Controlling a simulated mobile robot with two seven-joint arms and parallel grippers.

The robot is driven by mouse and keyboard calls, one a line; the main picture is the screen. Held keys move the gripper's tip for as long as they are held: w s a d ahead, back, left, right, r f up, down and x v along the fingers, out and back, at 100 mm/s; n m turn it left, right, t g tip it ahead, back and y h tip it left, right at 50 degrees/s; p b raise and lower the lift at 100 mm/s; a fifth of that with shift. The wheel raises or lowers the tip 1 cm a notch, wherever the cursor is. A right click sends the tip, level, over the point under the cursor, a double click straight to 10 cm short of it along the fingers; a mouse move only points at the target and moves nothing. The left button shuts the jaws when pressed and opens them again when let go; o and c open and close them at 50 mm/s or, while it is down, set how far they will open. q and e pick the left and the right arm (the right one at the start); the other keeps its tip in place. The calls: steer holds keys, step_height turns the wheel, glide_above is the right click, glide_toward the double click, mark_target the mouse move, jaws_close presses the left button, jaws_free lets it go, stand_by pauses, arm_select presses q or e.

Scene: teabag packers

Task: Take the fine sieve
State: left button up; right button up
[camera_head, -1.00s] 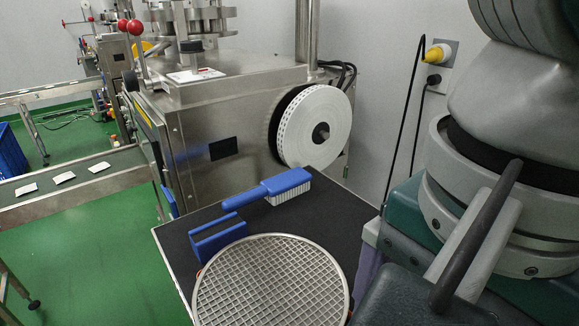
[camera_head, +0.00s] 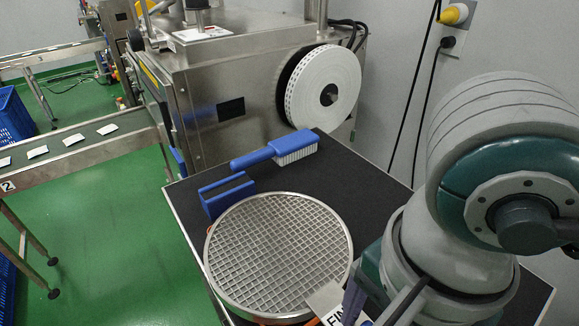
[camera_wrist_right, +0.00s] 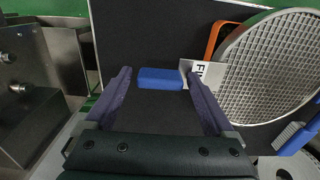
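The fine sieve (camera_head: 278,255) is a round metal sieve with a square mesh, at the front of a dark table. Its metal tab (camera_head: 326,302) bears a label reading "FIN", the rest cut off. In the right wrist view, the mesh (camera_wrist_right: 270,68) is at upper right, and the tab (camera_wrist_right: 197,72) leads to a blue handle (camera_wrist_right: 158,84). My right gripper (camera_wrist_right: 157,72) is open, its purple fingers on either side of the handle with gaps visible. Whether the handle is at finger depth I cannot tell. My left gripper is not in view.
A blue brush (camera_head: 275,150) and a blue block-like holder (camera_head: 226,194) lie behind the sieve on the dark table (camera_head: 365,172). An orange part (camera_wrist_right: 214,40) shows at the sieve's edge. A steel machine (camera_head: 235,85) with a white reel stands behind.

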jaws_close()
stand_by(0.5)
steer(key=shift+r, duration=0.1)
